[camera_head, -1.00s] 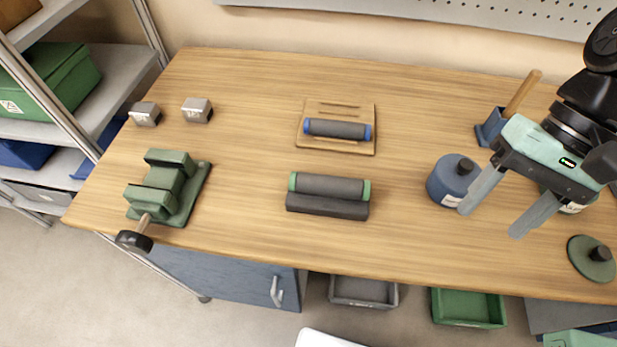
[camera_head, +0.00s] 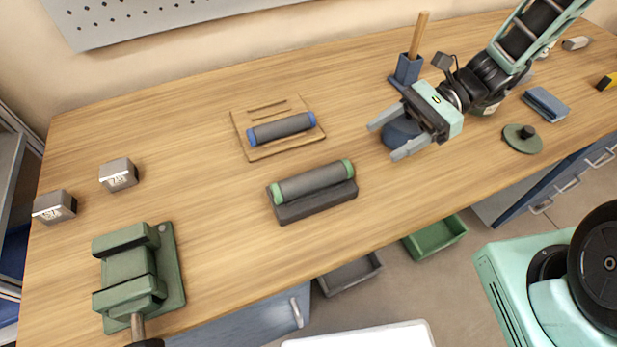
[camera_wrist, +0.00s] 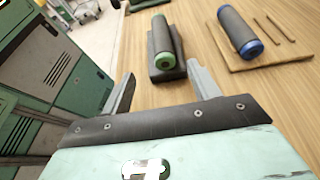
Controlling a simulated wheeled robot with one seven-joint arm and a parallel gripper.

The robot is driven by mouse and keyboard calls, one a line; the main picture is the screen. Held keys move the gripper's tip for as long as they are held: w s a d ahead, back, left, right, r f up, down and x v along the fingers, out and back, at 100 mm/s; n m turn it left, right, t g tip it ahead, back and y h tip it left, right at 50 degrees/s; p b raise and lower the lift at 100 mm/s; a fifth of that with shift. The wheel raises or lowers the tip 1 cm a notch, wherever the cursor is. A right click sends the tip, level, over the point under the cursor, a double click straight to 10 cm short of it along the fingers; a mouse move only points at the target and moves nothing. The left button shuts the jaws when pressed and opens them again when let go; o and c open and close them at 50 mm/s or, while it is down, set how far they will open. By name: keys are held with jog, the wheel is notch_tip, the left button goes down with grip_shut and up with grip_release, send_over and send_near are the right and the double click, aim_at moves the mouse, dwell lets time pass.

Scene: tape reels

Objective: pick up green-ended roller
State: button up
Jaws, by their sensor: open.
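The green-ended roller (camera_head: 311,182) is a dark grey cylinder with green ends. It lies in a dark grey cradle (camera_head: 316,205) at the middle of the workbench. In the wrist view the roller (camera_wrist: 162,38) is ahead of the fingers, with one green end facing me. My gripper (camera_head: 382,141) is open and empty, to the right of the roller and apart from it. In the wrist view its fingers (camera_wrist: 162,88) are spread, with the cradle (camera_wrist: 160,72) just beyond them.
A blue-ended roller (camera_head: 281,128) lies on a wooden board (camera_head: 258,153) behind the cradle. A blue round container (camera_head: 402,134) is partly hidden by my gripper. A blue holder (camera_head: 405,72) with a wooden handle stands behind. A green vise (camera_head: 130,268) and two metal blocks (camera_head: 118,174) are at left.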

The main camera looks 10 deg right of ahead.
jog(key=p, duration=0.1)
send_near(326, 173)
jog(key=x, duration=0.2)
jog(key=f+x, duration=0.1)
jog(key=x, duration=0.2)
jog(key=shift+w+d, duration=0.1)
jog(key=x, duration=0.2)
jog(key=p+x, duration=0.1)
jog(key=x, duration=0.2)
jog(key=shift+w+f+p, duration=0.15)
jog(key=shift+w+p, duration=0.1)
jog(key=shift+p, duration=0.05)
jog(key=c, duration=1.2)
